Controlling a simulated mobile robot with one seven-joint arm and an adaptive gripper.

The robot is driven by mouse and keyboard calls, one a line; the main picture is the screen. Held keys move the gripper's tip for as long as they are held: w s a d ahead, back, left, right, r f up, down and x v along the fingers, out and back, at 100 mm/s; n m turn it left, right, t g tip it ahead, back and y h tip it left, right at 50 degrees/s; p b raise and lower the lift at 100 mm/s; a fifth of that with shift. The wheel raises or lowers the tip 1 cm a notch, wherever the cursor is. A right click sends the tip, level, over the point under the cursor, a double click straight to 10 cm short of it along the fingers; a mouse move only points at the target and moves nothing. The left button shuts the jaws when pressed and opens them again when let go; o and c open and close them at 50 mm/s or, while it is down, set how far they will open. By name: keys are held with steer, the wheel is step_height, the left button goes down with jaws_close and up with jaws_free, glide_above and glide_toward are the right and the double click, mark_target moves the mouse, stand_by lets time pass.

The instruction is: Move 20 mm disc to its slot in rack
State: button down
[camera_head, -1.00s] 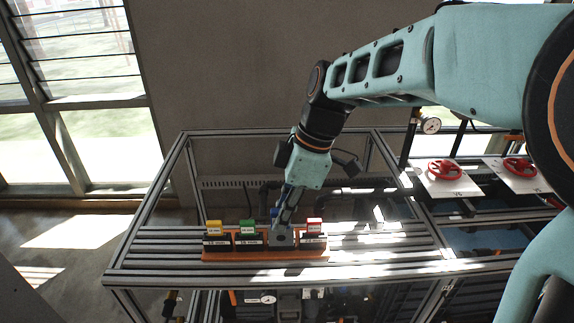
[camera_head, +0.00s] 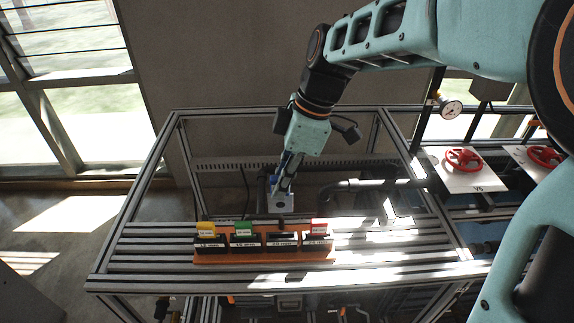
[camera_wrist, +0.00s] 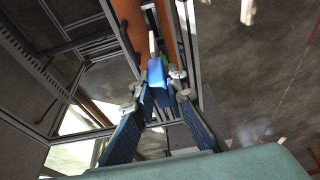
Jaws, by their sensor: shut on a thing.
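My gripper (camera_head: 279,182) is shut on the blue grip of the 20 mm disc (camera_head: 281,202), a grey plate with a small dark hole. It hangs above and behind the rack, apart from it. In the wrist view, the blue grip (camera_wrist: 156,73) sits between my fingertips (camera_wrist: 161,83). The orange rack (camera_head: 265,258) lies on the slatted bench. Its third labelled place from the left, the 20 mm slot (camera_head: 282,240), shows no coloured tab. The other places hold pieces with yellow (camera_head: 206,227), green (camera_head: 244,228) and red (camera_head: 319,226) tabs.
The bench (camera_head: 390,277) has aluminium profile slats and a frame rising behind the rack. Black pipes (camera_head: 350,187) run behind it. Two panels with red handwheels (camera_head: 463,160) and a gauge (camera_head: 451,109) stand at the right. The slats right of the rack are clear.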

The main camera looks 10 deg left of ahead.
mark_target(282, 208)
steer(key=shift+w+f+b, duration=0.1)
steer(key=shift+f+b, duration=2.55)
steer(key=shift+f, duration=1.25)
steer(key=shift+f+b, duration=2.4)
steer(key=shift+f, duration=0.6)
steer(key=shift+r, duration=0.1)
steer(key=c, duration=1.8)
jaws_free()
steer(key=shift+c, duration=0.2)
steer(key=p+v, duration=0.1)
steer(key=v, duration=0.1)
steer(key=p+v, duration=0.2)
steer(key=a+p+v, duration=0.1)
steer(key=p+v, duration=0.1)
steer(key=shift+d+r, duration=0.1)
steer(key=shift+r, duration=0.45)
